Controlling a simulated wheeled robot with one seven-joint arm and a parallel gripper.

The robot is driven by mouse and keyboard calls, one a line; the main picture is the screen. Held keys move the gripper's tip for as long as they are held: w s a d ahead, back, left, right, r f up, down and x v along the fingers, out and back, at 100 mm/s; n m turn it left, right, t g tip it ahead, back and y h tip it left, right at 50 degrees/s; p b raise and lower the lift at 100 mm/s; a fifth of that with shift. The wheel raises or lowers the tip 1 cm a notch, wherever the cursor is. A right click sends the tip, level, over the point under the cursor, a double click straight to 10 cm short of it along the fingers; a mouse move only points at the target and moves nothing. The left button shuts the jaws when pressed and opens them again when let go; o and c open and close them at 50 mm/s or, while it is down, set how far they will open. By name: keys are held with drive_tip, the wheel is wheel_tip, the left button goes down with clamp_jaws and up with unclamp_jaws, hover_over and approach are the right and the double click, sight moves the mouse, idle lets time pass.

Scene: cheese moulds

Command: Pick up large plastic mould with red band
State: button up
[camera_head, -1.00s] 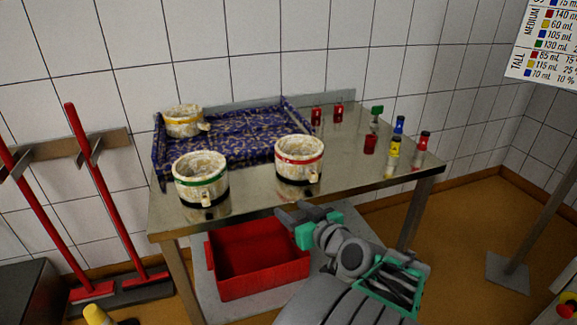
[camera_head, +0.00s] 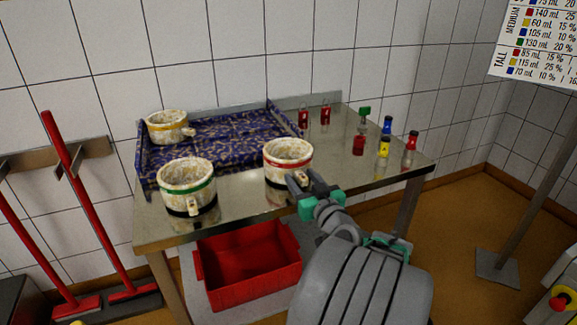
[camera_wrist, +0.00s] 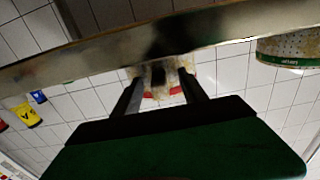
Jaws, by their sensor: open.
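The large mould with the red band (camera_head: 288,158) is whitish and mottled, and stands upright near the table's front edge. It has a small handle on its front side. My gripper (camera_head: 300,182) is open, at the table's front edge in front of this mould, by its handle. In the wrist view, part of the red-banded mould (camera_wrist: 148,74) shows between the two open fingers of my gripper (camera_wrist: 160,82); I cannot tell whether they touch it. A green-banded mould (camera_head: 187,184) stands to the left, and a yellow-banded mould (camera_head: 167,127) stands at the back left.
The steel table (camera_head: 232,205) carries a blue patterned tray (camera_head: 225,142) at the back and several small bottles (camera_head: 384,147) at the right. The table edge (camera_wrist: 100,52) runs close across the wrist view. A red crate (camera_head: 250,265) sits below. Brooms stand at the left.

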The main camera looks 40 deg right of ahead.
clamp_jaws()
idle(0.3)
idle(1.0)
